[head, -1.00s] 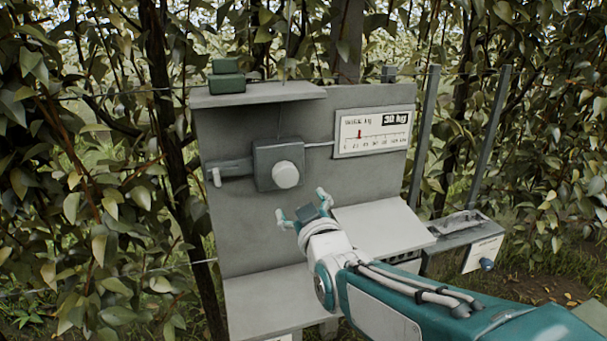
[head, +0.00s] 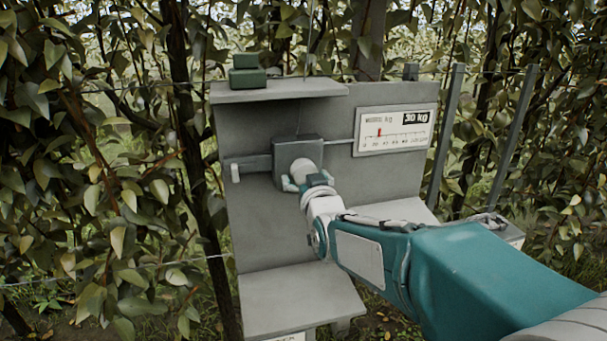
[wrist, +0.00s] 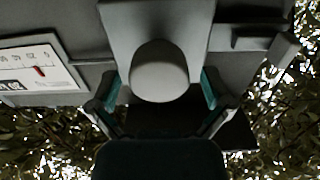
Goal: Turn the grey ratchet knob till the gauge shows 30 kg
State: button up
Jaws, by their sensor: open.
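The pale grey knob (head: 303,169) sits on the front of a grey box (head: 297,152) on the upright board. It also shows large in the wrist view (wrist: 159,72). My gripper (head: 304,184) is open at the knob, with one teal finger on each side. In the wrist view my gripper (wrist: 160,95) shows gaps between the fingers and the knob. The gauge (head: 395,131) is a white panel right of the box, with a red pointer near the left part of its scale. A black label on it reads 30 kg.
A green block (head: 247,77) stands on the top shelf (head: 280,91). A lever (head: 248,165) sticks out left of the box. The lower shelf (head: 300,298) is bare. Posts (head: 447,135) and foliage stand at the right; a wire runs from box to gauge.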

jog(key=shift+w+a, duration=0.2)
jog(key=shift+w, duration=0.5)
jog(key=c, duration=1)
jog(key=shift+m, duration=0.8)
jog(key=o, duration=1)
